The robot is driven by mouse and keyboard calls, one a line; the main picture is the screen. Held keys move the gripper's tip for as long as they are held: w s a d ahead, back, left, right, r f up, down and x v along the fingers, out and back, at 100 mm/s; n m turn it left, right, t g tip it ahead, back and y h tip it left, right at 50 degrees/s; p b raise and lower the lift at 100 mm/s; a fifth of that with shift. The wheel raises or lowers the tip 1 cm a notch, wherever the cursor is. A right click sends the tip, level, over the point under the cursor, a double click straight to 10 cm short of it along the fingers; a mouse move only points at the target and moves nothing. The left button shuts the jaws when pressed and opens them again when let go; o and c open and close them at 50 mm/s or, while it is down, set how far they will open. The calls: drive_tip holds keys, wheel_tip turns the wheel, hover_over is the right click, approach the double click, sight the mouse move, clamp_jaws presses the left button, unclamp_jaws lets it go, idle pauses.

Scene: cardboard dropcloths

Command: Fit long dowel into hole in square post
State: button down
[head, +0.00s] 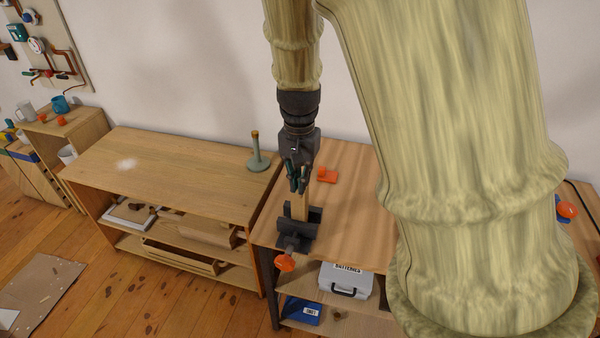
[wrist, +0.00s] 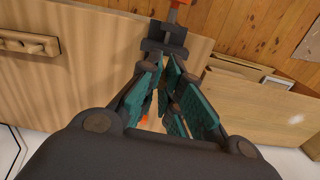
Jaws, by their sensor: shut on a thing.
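The square post (head: 300,207) is a pale wooden upright, clamped in a dark vise (head: 296,235) at the front left of the bench. My gripper (head: 298,184) hangs straight above the post, with its dark teal fingers close to the post's top. The fingers also show in the wrist view (wrist: 170,98), closed in around a narrow gap. I take the held thing to be the long dowel, but it is almost wholly hidden by the fingers. The hole in the post cannot be made out. Whether dowel and post touch I cannot tell.
The vise has an orange knob (head: 285,263) in front. An orange piece (head: 327,176) lies on the bench behind the post. A grey case (head: 346,285) sits on the shelf below.

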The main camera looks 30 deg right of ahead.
drive_tip(key=w+d, duration=0.1)
drive_tip(key=w+d+p, duration=0.1)
drive_tip(key=w, duration=0.1)
drive_tip(key=w+d, duration=0.1)
drive_tip(key=shift+w+f, duration=0.35)
drive_tip(key=shift+f+p, duration=0.7)
drive_tip(key=shift+f, duration=1)
drive_tip(key=shift+f, duration=0.1)
drive_tip(key=c, duration=1.6)
unclamp_jaws()
wheel_tip(320, 180, up, 12)
drive_tip(key=shift+r+b, duration=0.1)
drive_tip(key=shift+b, duration=0.9)
